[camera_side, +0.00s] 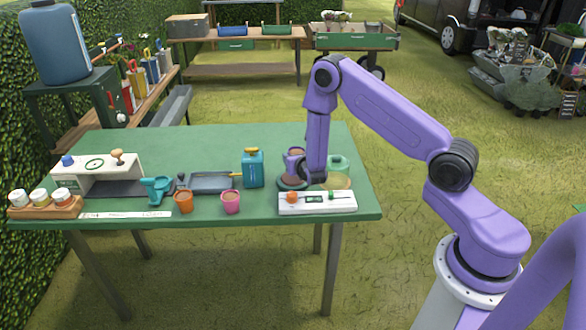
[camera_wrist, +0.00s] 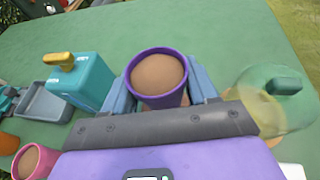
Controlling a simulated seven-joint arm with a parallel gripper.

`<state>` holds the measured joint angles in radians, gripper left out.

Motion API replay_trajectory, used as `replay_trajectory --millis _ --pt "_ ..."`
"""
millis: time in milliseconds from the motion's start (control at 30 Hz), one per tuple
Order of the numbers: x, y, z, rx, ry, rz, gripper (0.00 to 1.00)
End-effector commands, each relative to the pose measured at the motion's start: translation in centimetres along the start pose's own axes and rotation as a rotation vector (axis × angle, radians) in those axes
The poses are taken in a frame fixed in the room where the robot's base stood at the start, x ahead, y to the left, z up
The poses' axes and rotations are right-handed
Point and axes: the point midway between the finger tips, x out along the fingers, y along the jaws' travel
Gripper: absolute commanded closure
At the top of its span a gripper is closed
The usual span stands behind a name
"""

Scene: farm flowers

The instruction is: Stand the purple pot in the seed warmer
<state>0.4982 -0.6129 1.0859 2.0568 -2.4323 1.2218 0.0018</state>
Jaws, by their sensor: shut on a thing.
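The purple pot (camera_side: 293,161), filled with brown soil, is upright between the fingers of my gripper (camera_side: 302,172). In the wrist view the pot (camera_wrist: 158,80) shows from above, with a blue-grey finger of my gripper (camera_wrist: 160,94) on each side. What looks like the seed warmer is a low white unit (camera_side: 317,203) with an orange knob and a small display at the table's front right. I cannot tell whether the pot touches that plate.
A clear green dome (camera_side: 337,172) stands close right of my gripper. A teal can (camera_side: 253,168) stands left of it. A pink pot (camera_side: 231,202), an orange pot (camera_side: 183,202) and a grey tray (camera_side: 206,182) are farther left. The green table (camera_side: 215,145) is clear at the back.

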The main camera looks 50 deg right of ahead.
Motion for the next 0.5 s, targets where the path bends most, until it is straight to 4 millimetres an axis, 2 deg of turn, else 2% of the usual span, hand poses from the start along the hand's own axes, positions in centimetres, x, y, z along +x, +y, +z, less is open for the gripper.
replay_trajectory --millis 100,333,500 --pt "1.2 0.3 -0.8 -0.001 -0.001 0.0 0.74" --pt "2.4 0.7 -1.5 0.0 -0.001 0.001 0.74" --pt "3.1 0.7 -3.5 -0.002 0.001 0.001 0.74"
